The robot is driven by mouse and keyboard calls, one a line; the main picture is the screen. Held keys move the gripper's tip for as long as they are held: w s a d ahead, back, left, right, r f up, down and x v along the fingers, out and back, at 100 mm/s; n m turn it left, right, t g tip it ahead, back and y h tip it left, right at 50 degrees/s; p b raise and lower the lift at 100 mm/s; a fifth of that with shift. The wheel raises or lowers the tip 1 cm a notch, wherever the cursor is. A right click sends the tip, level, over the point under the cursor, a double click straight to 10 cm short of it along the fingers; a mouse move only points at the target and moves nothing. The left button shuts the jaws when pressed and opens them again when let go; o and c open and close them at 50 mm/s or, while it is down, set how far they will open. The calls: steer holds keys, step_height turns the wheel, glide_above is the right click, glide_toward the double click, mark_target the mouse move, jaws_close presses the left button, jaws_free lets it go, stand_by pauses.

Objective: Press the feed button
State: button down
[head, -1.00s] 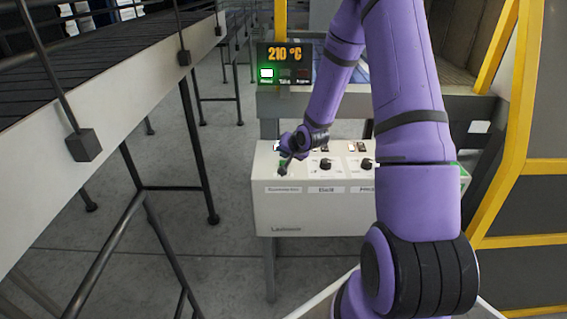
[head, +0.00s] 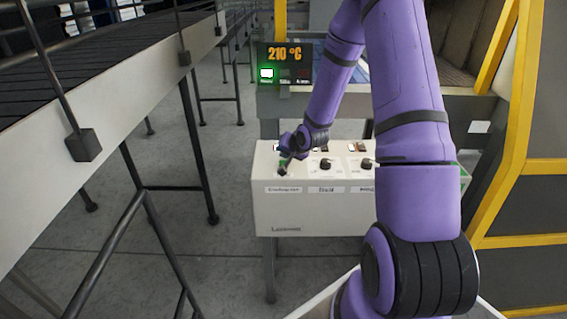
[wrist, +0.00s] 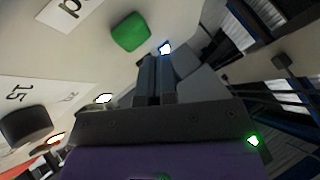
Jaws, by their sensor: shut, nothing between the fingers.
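A green button (wrist: 131,32) sits on the pale control panel in the wrist view, beside a white label that is only partly in frame. I cannot read whether it is marked as the feed button. My gripper (head: 284,170) is at the left end of the control box (head: 315,214), close over its sloped top. In the wrist view its fingers (wrist: 155,66) are shut and empty, with the tips just below and right of the green button in the picture. Whether they touch the panel or button cannot be told. My gripper hides most of that corner in the head view.
Black knobs (head: 325,165) stand to the right on the box top. A display (head: 285,64) reading 210 °C, with a lit green lamp, is behind. A conveyor (head: 120,95) runs along the left. Yellow frame posts (head: 505,130) stand at the right.

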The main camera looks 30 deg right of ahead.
steer(key=shift+f, duration=0.1)
stand_by(0.3)
steer(key=shift+f, duration=0.3)
